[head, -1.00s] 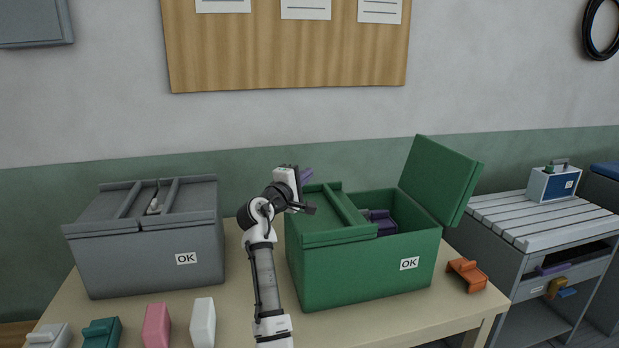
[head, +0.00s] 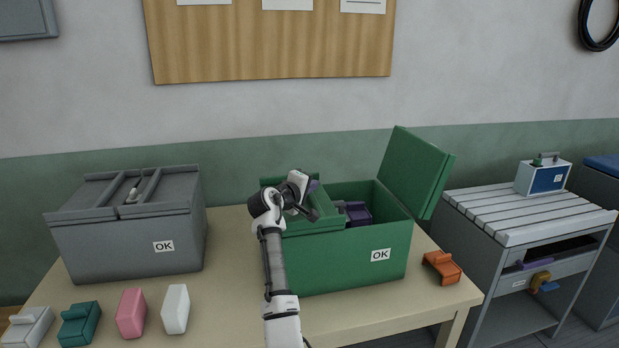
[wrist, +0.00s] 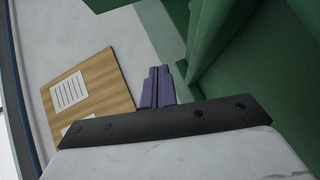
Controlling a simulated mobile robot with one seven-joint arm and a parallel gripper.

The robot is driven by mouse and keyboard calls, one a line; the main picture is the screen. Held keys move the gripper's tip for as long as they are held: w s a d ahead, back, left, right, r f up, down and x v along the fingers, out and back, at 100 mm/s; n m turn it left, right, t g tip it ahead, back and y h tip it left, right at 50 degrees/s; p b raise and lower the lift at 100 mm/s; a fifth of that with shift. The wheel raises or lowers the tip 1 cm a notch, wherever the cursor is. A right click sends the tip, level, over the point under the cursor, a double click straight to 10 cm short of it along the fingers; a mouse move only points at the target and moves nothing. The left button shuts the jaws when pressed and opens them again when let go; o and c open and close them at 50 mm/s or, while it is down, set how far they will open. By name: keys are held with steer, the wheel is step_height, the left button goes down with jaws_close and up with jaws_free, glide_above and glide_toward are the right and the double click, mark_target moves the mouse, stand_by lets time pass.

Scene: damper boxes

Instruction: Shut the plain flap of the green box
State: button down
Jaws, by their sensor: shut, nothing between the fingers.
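The green box (head: 345,262) stands on the table with an OK label on its front. Its plain flap (head: 415,172) on the right stands open, leaning outward. The left flap, with a raised strip (head: 323,216), lies shut. My arm hides part of the box's left side.
A grey box (head: 125,240) with shut flaps stands at left. White, teal and pink blocks (head: 131,313) lie along the front edge. An orange piece (head: 442,267) lies right of the green box. A slatted bench (head: 520,215) stands further right.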

steer(key=shift+w+d+f+m+g+y, duration=0.1)
steer(key=shift+d+f+m+g+y, duration=0.15)
steer(key=shift+f, duration=0.2)
steer(key=shift+w+d+f+m+g+y, duration=0.1)
steer(key=shift+d+f+m+g+y, duration=0.1)
steer(key=shift+f, duration=0.25)
